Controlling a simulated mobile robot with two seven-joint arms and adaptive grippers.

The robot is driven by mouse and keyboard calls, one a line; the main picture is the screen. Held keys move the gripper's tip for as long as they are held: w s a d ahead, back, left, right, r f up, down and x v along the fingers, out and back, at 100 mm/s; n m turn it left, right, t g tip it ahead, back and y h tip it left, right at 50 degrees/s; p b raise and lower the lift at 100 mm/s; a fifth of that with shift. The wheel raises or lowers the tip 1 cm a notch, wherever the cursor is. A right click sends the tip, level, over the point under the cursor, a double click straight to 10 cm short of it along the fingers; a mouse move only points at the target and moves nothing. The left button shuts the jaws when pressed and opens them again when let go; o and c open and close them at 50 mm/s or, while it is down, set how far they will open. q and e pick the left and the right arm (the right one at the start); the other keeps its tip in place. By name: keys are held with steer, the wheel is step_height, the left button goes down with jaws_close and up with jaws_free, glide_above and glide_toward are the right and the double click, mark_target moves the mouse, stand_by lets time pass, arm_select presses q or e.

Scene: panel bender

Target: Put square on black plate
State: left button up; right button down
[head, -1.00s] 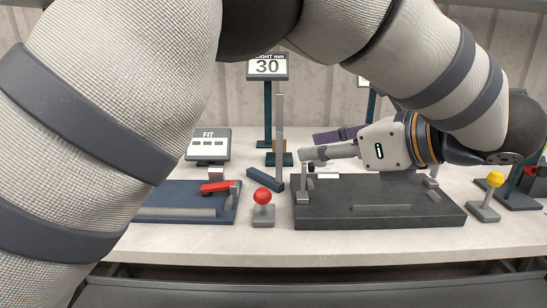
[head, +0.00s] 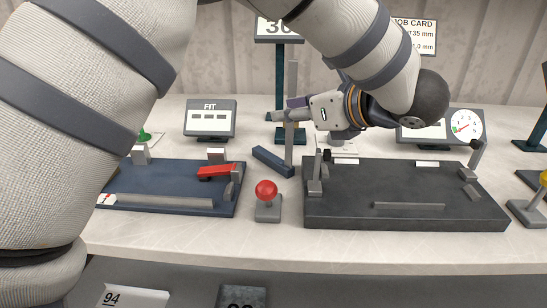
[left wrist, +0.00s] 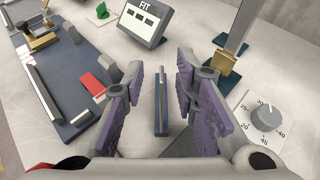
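The square shows as a dark blue bar (head: 272,161) on the table between the blue and black plates. A thin steel strip rises by its right end; I cannot tell how they join. In the left wrist view the bar (left wrist: 161,108) appears between the fingers, below them. My left gripper (head: 283,116) is above and behind the bar, pointing left. Its purple-padded fingers (left wrist: 162,92) are apart with nothing gripped. The black plate (head: 345,212) lies to the right, with small blocks and a raised strip on it. My right gripper is not in view.
A red-knobbed lever (head: 266,203) stands between the plates. The blue plate (head: 222,207) carries a red part (head: 215,170). A FIT display (head: 209,119) stands behind. A dial knob (left wrist: 266,117) and a post with a brass block (left wrist: 222,62) are near the gripper.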

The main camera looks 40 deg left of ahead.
arm_select(q)
steer(key=shift+x, duration=0.9)
steer(key=shift+d, duration=0.1)
jaws_close()
steer(key=shift+r, duration=0.15)
